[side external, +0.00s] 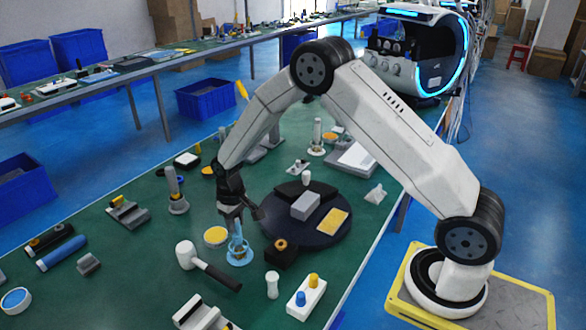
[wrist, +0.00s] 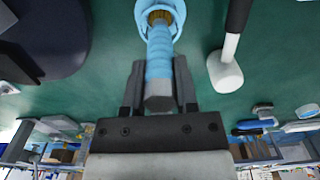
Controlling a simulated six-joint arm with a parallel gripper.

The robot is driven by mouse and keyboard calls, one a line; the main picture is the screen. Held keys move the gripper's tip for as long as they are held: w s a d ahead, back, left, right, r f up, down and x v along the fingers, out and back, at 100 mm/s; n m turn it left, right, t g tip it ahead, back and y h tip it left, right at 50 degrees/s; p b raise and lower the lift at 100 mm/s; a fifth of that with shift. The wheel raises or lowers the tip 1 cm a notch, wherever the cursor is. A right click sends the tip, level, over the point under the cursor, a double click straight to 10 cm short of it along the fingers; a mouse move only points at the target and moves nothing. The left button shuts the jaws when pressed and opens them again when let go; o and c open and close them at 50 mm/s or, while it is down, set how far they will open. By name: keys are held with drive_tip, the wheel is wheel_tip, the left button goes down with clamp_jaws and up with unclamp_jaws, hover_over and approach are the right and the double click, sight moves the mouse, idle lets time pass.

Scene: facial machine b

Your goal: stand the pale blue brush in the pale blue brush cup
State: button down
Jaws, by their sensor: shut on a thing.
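The pale blue brush (wrist: 159,48) has a ribbed handle and a golden band near its far end. My gripper (wrist: 159,72) is shut on the handle near its grey butt end. The pale blue brush cup (wrist: 140,14) shows at the top of the wrist view, and the brush's far end lies within its ring. In the side view the cup (side external: 239,259) stands on the green table, with my gripper (side external: 238,213) just above it and the brush (side external: 237,237) upright between them. I cannot tell whether the tip touches the cup's bottom.
A white-headed mallet with a black handle (side external: 215,273) lies close in front of the cup. A yellow-topped round dish (side external: 216,236) is just left. A dark block (side external: 282,254) and a dark round platform (side external: 318,237) stand to the right.

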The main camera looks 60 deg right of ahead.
drive_tip(key=shift+c, duration=1.5)
unclamp_jaws()
drive_tip(key=shift+r, duration=3.9)
drive_tip(key=shift+s+r, duration=0.15)
drive_tip(key=shift+s, duration=0.05)
drive_tip(key=s+a+r+t, duration=0.1)
drive_tip(key=s+r, duration=0.3)
drive_tip(key=s, duration=1.6)
drive_tip(key=shift+s+t, duration=0.2)
drive_tip(key=shift+t, duration=0.6)
